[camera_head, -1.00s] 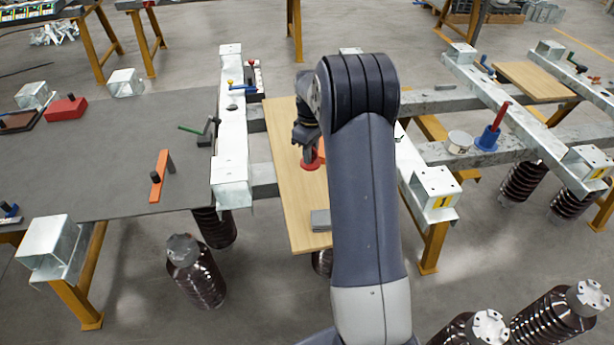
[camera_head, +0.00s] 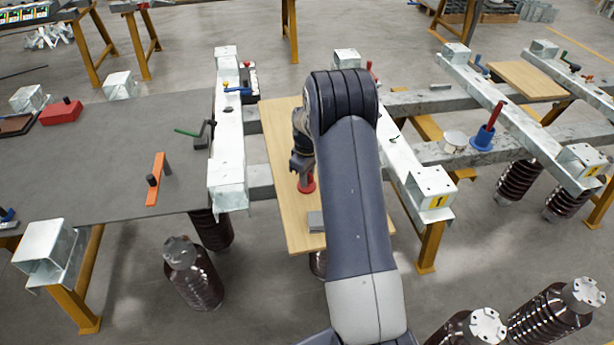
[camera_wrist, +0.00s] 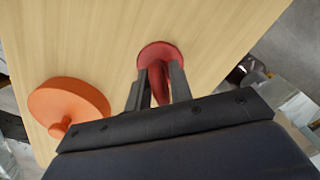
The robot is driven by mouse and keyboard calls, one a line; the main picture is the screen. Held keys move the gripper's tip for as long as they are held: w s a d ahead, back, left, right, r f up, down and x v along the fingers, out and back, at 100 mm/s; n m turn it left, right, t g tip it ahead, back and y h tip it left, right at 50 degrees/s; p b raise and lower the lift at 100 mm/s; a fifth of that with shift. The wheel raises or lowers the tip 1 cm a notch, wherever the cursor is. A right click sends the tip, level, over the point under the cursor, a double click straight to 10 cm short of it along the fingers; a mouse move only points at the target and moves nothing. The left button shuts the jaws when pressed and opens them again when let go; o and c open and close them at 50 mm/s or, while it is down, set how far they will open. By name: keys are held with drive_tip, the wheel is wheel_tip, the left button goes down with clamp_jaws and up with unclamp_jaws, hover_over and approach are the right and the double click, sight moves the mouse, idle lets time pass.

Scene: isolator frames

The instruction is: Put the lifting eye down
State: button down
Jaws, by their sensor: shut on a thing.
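The lifting eye appears to be the red piece with a round flat base (camera_head: 306,186), at the wooden board (camera_head: 280,150) in the middle of the head view. In the wrist view, the red piece (camera_wrist: 160,52) has its upright part between the fingers of my gripper (camera_wrist: 158,92) and its disc beyond the fingertips. My gripper (camera_head: 303,170) is shut on it from above, over the board. I cannot tell whether the disc touches the board.
An orange disc with a knob (camera_wrist: 70,105) lies on the board beside my gripper in the wrist view. A grey block (camera_head: 316,221) is at the board's near end. Galvanised beams (camera_head: 229,140) flank the board. Bare wood shows around the red piece.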

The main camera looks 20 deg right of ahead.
drive_tip(key=c, duration=1.3)
unclamp_jaws()
drive_tip(key=shift+o, duration=0.2)
wheel_tip(320, 180, up, 12)
drive_tip(key=shift+r, duration=0.1)
wheel_tip(320, 180, down, 12)
drive_tip(key=shift+r, duration=1.75)
drive_tip(key=shift+f, duration=0.1)
